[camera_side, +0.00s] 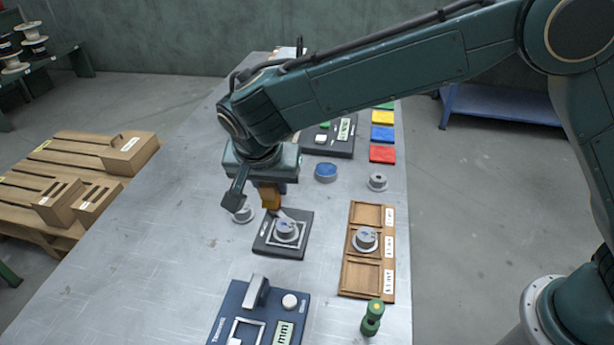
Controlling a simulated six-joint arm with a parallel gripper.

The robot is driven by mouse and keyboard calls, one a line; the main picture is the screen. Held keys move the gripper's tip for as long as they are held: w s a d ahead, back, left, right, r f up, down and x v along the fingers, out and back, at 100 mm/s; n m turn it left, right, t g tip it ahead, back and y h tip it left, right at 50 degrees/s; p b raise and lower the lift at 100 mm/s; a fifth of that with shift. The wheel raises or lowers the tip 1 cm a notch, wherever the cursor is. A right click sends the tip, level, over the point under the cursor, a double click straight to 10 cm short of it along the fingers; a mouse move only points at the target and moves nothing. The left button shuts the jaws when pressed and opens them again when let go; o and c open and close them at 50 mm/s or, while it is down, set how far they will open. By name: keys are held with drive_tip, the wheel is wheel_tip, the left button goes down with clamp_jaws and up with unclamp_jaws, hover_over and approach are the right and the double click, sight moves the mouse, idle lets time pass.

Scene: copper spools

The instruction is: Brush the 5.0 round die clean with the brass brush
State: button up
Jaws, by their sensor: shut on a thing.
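My gripper (262,190) points down over the middle of the table, shut on an orange-brown block that looks like the handle of the brass brush (270,197). A similar die (365,239) sits in the middle compartment of a wooden tray (388,285) to the right. The sizes on the labels are too small to read, so I cannot tell which die is 5.0.
Small grey round pieces stand left of the pad (243,215) and at the right (378,182). A blue-topped round tin (325,172) stands behind. A blue measuring device (256,318) and a green-and-yellow piece (372,318) are in front. Table is clear at left.

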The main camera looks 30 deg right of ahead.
drive_tip(key=shift+s+a+f+m, duration=0.1)
drive_tip(key=shift+s+a+m, duration=0.25)
drive_tip(key=shift+m, duration=0.05)
drive_tip(key=shift+f, duration=0.1)
drive_tip(key=shift+f, duration=3.7)
drive_tip(key=shift+w+d+f, duration=0.35)
drive_tip(key=shift+w+d, duration=0.15)
drive_tip(key=shift+d, duration=0.05)
drive_tip(key=shift+c, duration=0.4)
drive_tip(key=shift+w+d, duration=0.75)
drive_tip(key=shift+w, duration=0.05)
drive_tip(key=shift+w+d+r, duration=0.1)
drive_tip(key=shift+r, duration=0.1)
drive_tip(key=shift+s+a+f, duration=0.15)
drive_tip(key=shift+s+a, duration=1.25)
drive_tip(key=shift+r, duration=4.15)
